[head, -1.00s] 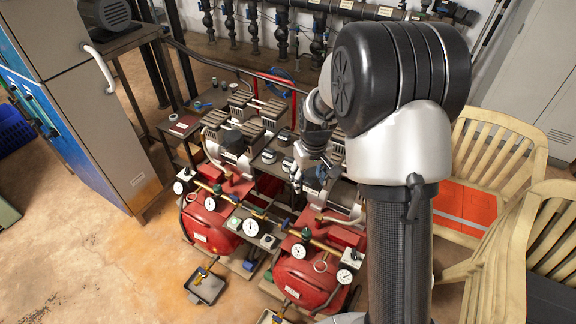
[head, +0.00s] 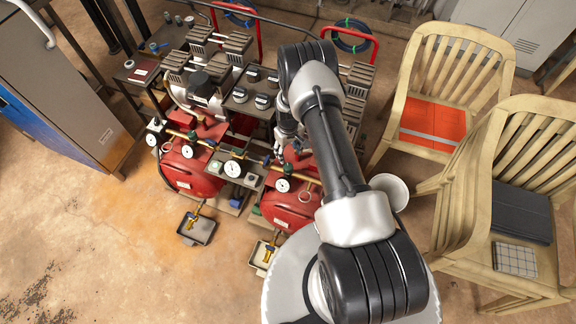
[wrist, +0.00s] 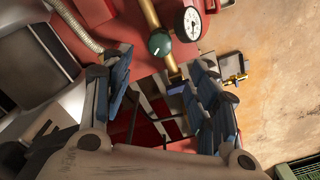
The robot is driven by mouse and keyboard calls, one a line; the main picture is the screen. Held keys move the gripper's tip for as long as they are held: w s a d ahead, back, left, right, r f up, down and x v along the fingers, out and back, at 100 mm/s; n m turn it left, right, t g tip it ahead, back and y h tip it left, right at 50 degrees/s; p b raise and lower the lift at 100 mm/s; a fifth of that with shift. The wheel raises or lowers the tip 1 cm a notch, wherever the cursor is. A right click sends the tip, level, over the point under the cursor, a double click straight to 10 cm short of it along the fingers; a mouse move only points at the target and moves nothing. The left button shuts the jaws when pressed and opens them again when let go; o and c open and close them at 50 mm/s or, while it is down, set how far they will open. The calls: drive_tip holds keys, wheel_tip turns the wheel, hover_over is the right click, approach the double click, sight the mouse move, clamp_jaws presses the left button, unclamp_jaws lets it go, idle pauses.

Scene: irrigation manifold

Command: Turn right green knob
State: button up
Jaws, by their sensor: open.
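A round green knob (wrist: 160,43) with a white mark sits on a brass pipe in the wrist view, beside a white dial gauge (wrist: 188,24). My gripper (wrist: 163,58) is open, with a blue-padded finger on each side of the picture. The knob shows in the gap between the fingertips, beyond them; I see no contact. In the head view my gripper (head: 281,147) hangs over the right red compressor (head: 291,206), close to the right green knob (head: 267,160), which is small there. Another green knob (head: 192,136) is on the left compressor.
Several dial gauges and brass pipes line the compressor fronts. A grey drip tray (head: 196,229) stands on the floor ahead. The floor at the front left is clear.

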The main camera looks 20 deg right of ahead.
sight(288, 166)
wheel_tip(288, 166, down, 11)
drive_tip(key=b, duration=0.2)
drive_tip(key=shift+f+b, duration=0.2)
drive_tip(key=shift+b, duration=0.1)
drive_tip(key=shift+c, duration=0.3)
drive_tip(key=c, duration=1)
drive_tip(key=m+b, duration=0.4)
drive_tip(key=shift+w+f, duration=0.1)
drive_tip(key=m+b, duration=0.3)
drive_tip(key=m, duration=0.2)
drive_tip(key=shift+m, duration=0.4)
